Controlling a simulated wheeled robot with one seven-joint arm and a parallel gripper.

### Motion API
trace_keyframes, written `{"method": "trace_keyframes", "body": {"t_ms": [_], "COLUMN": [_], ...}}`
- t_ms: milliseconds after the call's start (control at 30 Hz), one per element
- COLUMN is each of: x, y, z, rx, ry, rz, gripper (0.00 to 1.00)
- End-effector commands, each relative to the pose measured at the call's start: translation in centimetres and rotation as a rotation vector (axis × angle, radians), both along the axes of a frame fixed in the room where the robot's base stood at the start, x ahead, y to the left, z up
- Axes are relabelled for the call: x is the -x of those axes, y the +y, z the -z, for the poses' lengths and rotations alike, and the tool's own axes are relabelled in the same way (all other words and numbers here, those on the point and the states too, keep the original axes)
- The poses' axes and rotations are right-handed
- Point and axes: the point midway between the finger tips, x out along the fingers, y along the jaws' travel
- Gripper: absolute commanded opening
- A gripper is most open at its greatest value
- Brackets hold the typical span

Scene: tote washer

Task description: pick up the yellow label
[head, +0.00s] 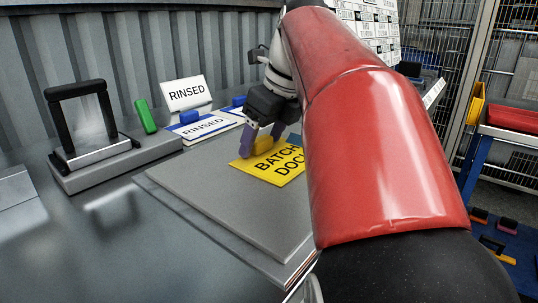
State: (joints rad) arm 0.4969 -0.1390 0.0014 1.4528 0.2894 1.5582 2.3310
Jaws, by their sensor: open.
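The yellow label (270,167) with black lettering, reading "BATCH" and "DOC" where it shows, lies flat on a grey plate. A raised yellow-orange block (263,144) stands at its far edge. Its right part is hidden behind my red arm. My gripper (262,140) points down at that block, with one purple-grey finger to the left of it and the other to the right. The fingers are apart; whether either touches the block I cannot tell.
White "RINSED" labels with blue parts, one upright (186,93) and one lying (201,128), are behind and left. A black-handled frame (80,115) and a green block (146,116) stand on a grey base. The grey plate (215,205) is bare in front.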

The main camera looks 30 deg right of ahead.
Motion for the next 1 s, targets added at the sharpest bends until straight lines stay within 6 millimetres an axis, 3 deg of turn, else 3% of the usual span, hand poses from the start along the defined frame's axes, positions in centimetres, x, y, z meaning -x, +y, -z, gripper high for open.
{"method": "trace_keyframes", "body": {"t_ms": [67,433,767,1000], "x": [0.0,0.0,0.0,-0.1], "y": [0.0,0.0,0.0,0.0], "z": [0.0,0.0,-0.5,-4.2], "rx": [0.000,0.000,0.000,0.001], "ry": [0.000,0.000,-0.001,-0.004], "rz": [0.000,0.000,0.000,0.000], "gripper": [0.71,0.22,0.21,0.21]}}
